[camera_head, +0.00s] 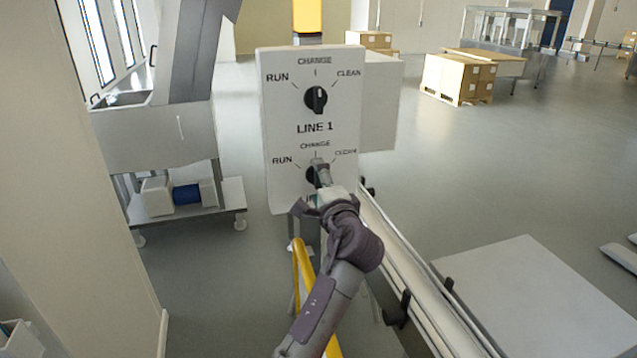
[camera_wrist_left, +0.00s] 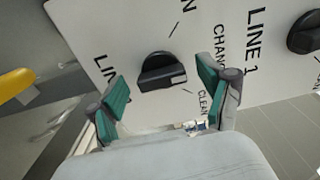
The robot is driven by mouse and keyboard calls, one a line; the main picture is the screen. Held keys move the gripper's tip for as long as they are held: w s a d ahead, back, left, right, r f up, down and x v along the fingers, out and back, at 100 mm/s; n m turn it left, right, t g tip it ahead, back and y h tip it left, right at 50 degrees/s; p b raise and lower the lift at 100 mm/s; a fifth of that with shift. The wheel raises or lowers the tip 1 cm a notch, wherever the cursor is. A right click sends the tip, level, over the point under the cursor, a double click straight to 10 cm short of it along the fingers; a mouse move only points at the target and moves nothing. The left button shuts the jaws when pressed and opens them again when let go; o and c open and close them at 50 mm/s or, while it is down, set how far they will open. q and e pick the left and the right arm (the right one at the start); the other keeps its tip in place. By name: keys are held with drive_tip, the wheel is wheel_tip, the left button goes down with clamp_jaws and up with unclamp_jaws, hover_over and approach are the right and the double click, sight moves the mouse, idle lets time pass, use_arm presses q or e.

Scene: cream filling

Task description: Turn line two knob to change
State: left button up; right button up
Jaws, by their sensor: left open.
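The line two knob (camera_wrist_left: 162,72) is black and sits on the lower half of a white panel (camera_head: 337,128). In the left wrist view it lies between the two green-padded fingers of my open left gripper (camera_wrist_left: 160,76), with a visible gap to each. A pale mark shows on its bar toward the right finger; I cannot tell its exact setting. RUN, CHANGE and CLEAN labels surround it. In the head view my left gripper (camera_head: 319,182) covers most of this knob. My right gripper is not in view.
The line one knob (camera_head: 316,99) is above on the same panel, its bar roughly upright. A conveyor rail (camera_head: 408,262) runs at the right of my arm.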

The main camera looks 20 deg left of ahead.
use_arm(q)
drive_tip(key=shift+r+m+p, duration=0.2)
drive_tip(key=shift+m+p, duration=0.1)
drive_tip(key=shift+p, duration=0.2)
drive_tip(key=s+d+m+p, duration=0.7)
drive_tip(key=s+m+p, duration=0.1)
drive_tip(key=s+p, duration=0.25)
drive_tip(key=s+a+f+n+g, duration=0.1)
drive_tip(key=f, duration=0.2)
drive_tip(key=s+a+f+n+g+h+b, duration=0.1)
drive_tip(key=s+f, duration=0.1)
drive_tip(key=f, duration=0.2)
drive_tip(key=s+a+f+n+g+h, duration=0.1)
drive_tip(key=f, duration=0.3)
drive_tip(key=shift+s+f+b, duration=0.15)
drive_tip(key=shift+s+b, duration=0.15)
drive_tip(key=shift+b, duration=0.1)
drive_tip(key=s+a+f+n+g+h, duration=0.2)
drive_tip(key=s+f, duration=0.4)
drive_tip(key=f, duration=0.4)
drive_tip(key=shift+s+a+n+g+h+b, duration=0.4)
drive_tip(key=shift+n+g, duration=0.4)
drive_tip(key=shift+n, duration=0.5)
drive_tip(key=shift+f, duration=0.15)
